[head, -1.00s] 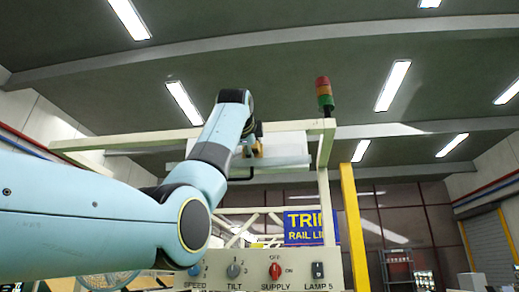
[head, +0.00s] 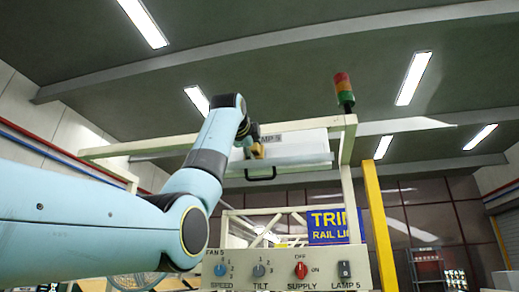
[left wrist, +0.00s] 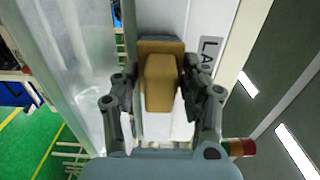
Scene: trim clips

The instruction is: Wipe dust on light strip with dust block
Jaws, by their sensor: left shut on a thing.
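The light strip is a long white lamp housing (head: 300,143) with a clear lower cover, hung from a cream frame overhead; its label reads partly "MP 5". My left gripper (head: 250,143) is up at its left part. In the left wrist view the gripper (left wrist: 160,88) is shut on the tan dust block (left wrist: 160,70), one finger on each side. The block's far end lies against or very close to the white housing (left wrist: 200,25), beside the label "LA"; contact is not certain. I cannot make out dust. My right gripper is out of view.
A black handle (head: 261,175) hangs below the lamp. A control panel (head: 285,269) with knobs and a switch stands below. A red-green signal lamp (head: 344,92) tops the frame's right post, and a yellow post (head: 379,225) stands right of it.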

